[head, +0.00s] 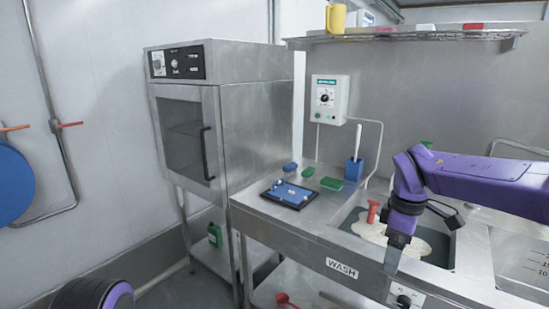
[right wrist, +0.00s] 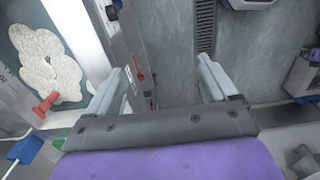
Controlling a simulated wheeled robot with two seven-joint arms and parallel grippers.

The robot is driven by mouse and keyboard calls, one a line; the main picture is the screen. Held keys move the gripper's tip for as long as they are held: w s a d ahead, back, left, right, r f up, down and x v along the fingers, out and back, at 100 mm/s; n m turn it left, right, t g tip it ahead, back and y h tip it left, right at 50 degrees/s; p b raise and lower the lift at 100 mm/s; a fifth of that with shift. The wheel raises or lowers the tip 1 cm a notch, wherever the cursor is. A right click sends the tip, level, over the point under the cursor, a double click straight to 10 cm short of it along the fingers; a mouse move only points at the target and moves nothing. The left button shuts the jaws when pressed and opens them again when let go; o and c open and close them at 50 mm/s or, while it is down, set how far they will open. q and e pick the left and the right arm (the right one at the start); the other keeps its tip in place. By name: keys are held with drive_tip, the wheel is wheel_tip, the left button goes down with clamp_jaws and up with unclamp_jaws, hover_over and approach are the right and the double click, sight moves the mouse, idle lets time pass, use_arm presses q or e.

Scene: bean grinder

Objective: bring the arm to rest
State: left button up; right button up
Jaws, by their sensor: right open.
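My right arm (head: 470,183) is purple and comes in from the right in the head view, over the sink area. My right gripper (head: 394,258) points down at the front edge of the counter, beside the sink. In the right wrist view my right gripper (right wrist: 160,80) has its two grey fingers spread wide, with nothing between them; the grey floor shows beyond. My left gripper is not in view.
A steel oven cabinet (head: 250,110) stands farther left. Floor is open in front.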

drive_tip(key=d+f+n+t+h, duration=0.2)
drive_tip(key=d+f+n+h, duration=0.35)
drive_tip(key=n, duration=0.85)
drive_tip(key=d+f+n+t+h, duration=0.2)
drive_tip(key=d+f+n+h, duration=0.4)
drive_tip(key=n, duration=0.7)
drive_tip(key=s+a+f+n+t+y, duration=0.2)
drive_tip(key=s+f+n, duration=0.1)
drive_tip(key=f+n, duration=0.35)
drive_tip(key=s+a+f+n+t+y, duration=0.1)
drive_tip(key=s+a+f+n+t, duration=0.1)
drive_tip(key=f+n, duration=0.5)
drive_tip(key=s+a+f+n+g+y, duration=0.1)
drive_tip(key=s+f+n, duration=0.3)
drive_tip(key=s, duration=0.5)
drive_tip(key=s+a+f+n+g+y, duration=0.1)
drive_tip(key=s+f+n+g+y, duration=0.1)
drive_tip(key=s+f+n, duration=0.3)
drive_tip(key=s+a+f+n+g+y, duration=0.1)
drive_tip(key=s+f+n, duration=0.4)
drive_tip(key=s, duration=0.8)
drive_tip(key=shift+a+f+g+y, duration=0.35)
drive_tip(key=shift+a+y, duration=0.1)
drive_tip(key=shift+y, duration=0.1)
drive_tip(key=shift+s, duration=0.1)
